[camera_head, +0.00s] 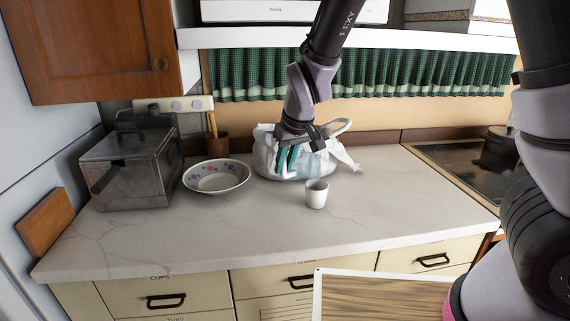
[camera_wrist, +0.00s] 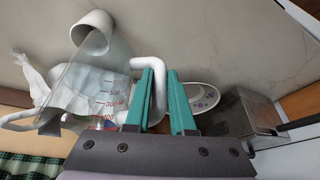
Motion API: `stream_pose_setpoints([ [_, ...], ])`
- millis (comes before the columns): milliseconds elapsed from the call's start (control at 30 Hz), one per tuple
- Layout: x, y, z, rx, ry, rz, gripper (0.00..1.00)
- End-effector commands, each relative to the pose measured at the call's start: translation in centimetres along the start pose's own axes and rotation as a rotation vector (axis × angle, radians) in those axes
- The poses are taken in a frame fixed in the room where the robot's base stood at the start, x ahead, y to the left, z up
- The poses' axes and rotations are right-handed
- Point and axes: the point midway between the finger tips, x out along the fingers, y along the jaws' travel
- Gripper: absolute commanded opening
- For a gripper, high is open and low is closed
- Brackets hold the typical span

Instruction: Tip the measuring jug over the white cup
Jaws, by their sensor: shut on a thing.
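The white cup (camera_head: 316,194) stands upright on the pale counter, in front and to the right of my gripper (camera_head: 287,160). It also shows at the top left of the wrist view (camera_wrist: 90,36). The clear measuring jug (camera_wrist: 112,88) with red markings is beside my fingers in the wrist view. Its white handle (camera_wrist: 159,84) passes between the green fingers (camera_wrist: 168,100), which are shut on it. In the head view the jug is hard to make out against the white bag, so its exact tilt is unclear. No stream of liquid shows.
A crumpled white bag (camera_head: 265,152) sits just behind the gripper. A dotted bowl (camera_head: 216,178) and a metal box-shaped appliance (camera_head: 128,172) stand to the left. A hob (camera_head: 455,165) is at the right. The counter front (camera_head: 230,235) is clear.

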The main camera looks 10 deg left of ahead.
Motion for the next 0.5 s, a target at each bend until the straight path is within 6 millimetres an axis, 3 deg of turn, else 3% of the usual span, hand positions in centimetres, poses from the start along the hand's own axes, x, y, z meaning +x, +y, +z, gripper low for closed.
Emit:
stream_pose_setpoints([
  [500,-0.51,-0.55,-0.14,0.100,-0.046,-0.220,0.00],
])
